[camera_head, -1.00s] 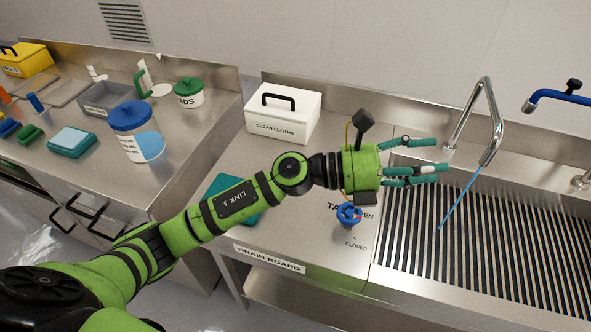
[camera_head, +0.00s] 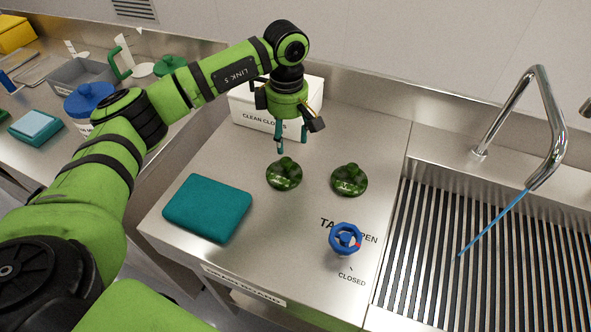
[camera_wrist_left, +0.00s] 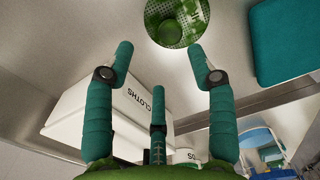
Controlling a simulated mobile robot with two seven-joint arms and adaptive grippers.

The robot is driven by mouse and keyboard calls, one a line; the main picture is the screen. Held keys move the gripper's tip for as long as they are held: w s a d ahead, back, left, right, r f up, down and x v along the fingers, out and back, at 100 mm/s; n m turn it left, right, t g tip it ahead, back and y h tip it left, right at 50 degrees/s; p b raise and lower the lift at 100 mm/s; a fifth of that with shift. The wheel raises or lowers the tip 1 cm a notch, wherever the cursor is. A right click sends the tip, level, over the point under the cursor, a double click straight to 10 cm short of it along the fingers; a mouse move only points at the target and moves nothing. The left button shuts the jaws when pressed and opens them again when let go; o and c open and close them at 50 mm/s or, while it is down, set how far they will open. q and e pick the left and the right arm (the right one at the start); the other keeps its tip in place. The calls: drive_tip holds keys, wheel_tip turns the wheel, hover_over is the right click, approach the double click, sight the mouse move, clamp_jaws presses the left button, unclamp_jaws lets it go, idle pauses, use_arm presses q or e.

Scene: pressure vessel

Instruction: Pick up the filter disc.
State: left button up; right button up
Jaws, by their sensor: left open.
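Two green discs with round knobs lie on the drain board, a left one (camera_head: 284,175) and a right one (camera_head: 349,180). Both carry small pale markings that I cannot read. My left gripper (camera_head: 290,143) is open and empty, pointing down above and just behind the left disc, apart from it. In the left wrist view one perforated green disc (camera_wrist_left: 177,22) shows at the top edge, partly cut off, beyond the open teal fingers (camera_wrist_left: 160,60). My right gripper is not in view.
A white clean-cloths box (camera_head: 258,112) stands close behind my left gripper. A teal cloth (camera_head: 207,208) lies left and a blue tap handle (camera_head: 345,239) stands in front of the discs. The slatted sink (camera_head: 440,270) with its faucet (camera_head: 545,130) is at the right.

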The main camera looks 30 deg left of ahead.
sight(286, 160)
use_arm(q)
drive_tip(key=shift+s+f, duration=0.25)
drive_tip(key=shift+s+f+p, duration=0.2)
drive_tip(key=shift+f+p, duration=0.3)
drive_tip(key=shift+s+f+p, duration=0.2)
drive_tip(key=shift+f+p, duration=0.25)
drive_tip(key=f+p, duration=0.2)
drive_tip(key=shift+s+f, duration=0.3)
drive_tip(key=shift+f, duration=0.9)
drive_tip(key=shift+w+f, duration=0.15)
drive_tip(key=shift+f, duration=0.05)
clamp_jaws()
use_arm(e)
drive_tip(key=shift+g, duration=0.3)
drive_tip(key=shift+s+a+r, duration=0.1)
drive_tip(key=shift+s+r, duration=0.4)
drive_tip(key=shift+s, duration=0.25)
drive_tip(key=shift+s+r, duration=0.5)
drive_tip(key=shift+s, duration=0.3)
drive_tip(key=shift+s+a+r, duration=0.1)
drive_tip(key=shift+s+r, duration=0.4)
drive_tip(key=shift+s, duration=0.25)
